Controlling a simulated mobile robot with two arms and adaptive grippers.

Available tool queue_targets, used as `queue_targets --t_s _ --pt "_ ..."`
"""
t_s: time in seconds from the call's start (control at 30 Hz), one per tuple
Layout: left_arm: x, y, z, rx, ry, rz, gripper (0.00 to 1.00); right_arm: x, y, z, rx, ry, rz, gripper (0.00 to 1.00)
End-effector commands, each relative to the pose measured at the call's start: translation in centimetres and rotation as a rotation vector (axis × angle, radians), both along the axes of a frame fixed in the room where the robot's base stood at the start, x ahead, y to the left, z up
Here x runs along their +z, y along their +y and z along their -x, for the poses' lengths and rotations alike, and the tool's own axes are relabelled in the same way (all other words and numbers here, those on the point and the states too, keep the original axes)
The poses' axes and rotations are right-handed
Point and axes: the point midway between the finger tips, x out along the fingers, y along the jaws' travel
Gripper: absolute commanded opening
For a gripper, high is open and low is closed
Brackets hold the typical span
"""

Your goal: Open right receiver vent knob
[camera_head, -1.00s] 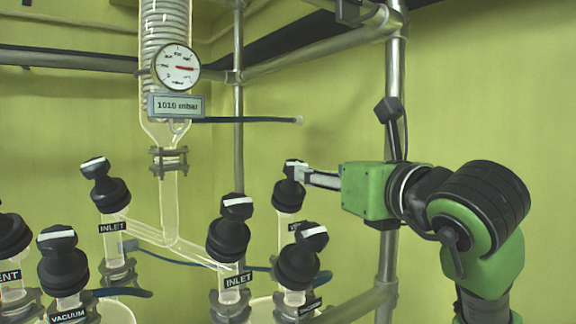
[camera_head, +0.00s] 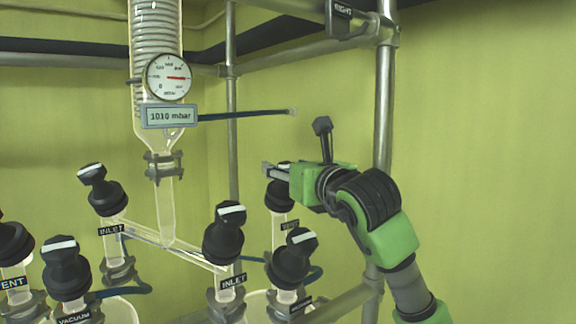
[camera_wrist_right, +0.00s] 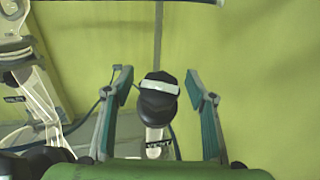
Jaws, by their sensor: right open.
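The right receiver vent knob (camera_head: 279,194) is black, and its top is partly hidden behind my right gripper in the head view. In the right wrist view the knob (camera_wrist_right: 158,104) shows its white-striped handle lying nearly crosswise between my fingers, slightly tilted. A VENT label (camera_wrist_right: 159,151) is on the glass neck below it. My right gripper (camera_head: 268,170) is open at the height of the knob's top. In the wrist view the fingers (camera_wrist_right: 158,84) stand on either side of the knob, with a gap on both sides. My left gripper is in neither view.
Two black INLET knobs (camera_head: 224,233) (camera_head: 104,190), a front right knob (camera_head: 292,259) and a VACUUM knob (camera_head: 66,268) stand nearby. A gauge (camera_head: 169,77) and a 1010 mbar display (camera_head: 170,116) hang above. A metal post (camera_head: 384,100) stands behind my right arm.

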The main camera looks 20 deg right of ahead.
Motion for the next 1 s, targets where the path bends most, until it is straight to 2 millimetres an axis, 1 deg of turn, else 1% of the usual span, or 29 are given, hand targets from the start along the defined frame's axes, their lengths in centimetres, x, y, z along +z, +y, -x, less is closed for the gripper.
queue_targets --t_s 0.1,0.17,0.2,0.23,0.27,0.53,0.73,1.0 --pt "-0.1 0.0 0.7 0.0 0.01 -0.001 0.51 0.0 0.0 0.0 0.0 0.0 0.0 0.51" --pt "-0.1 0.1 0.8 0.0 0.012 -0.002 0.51 0.0 0.0 0.0 0.0 0.0 0.0 0.35" --pt "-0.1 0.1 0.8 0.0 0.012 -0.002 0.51 0.0 0.0 0.0 0.0 0.0 0.0 0.25" --pt "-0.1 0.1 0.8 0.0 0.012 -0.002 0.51 0.0 0.0 0.0 0.0 0.0 0.0 0.17" --pt "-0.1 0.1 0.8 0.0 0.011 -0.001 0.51 0.0 0.0 0.0 0.0 0.0 0.0 0.12" --pt "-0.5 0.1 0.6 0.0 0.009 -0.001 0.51 -0.1 -0.1 0.0 0.028 -0.002 0.019 0.12" --pt "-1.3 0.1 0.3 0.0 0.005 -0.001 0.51 -0.2 -0.2 0.0 0.145 -0.011 0.088 0.12" --pt "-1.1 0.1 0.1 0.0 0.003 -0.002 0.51 0.0 0.0 0.0 0.306 -0.021 0.178 0.12"
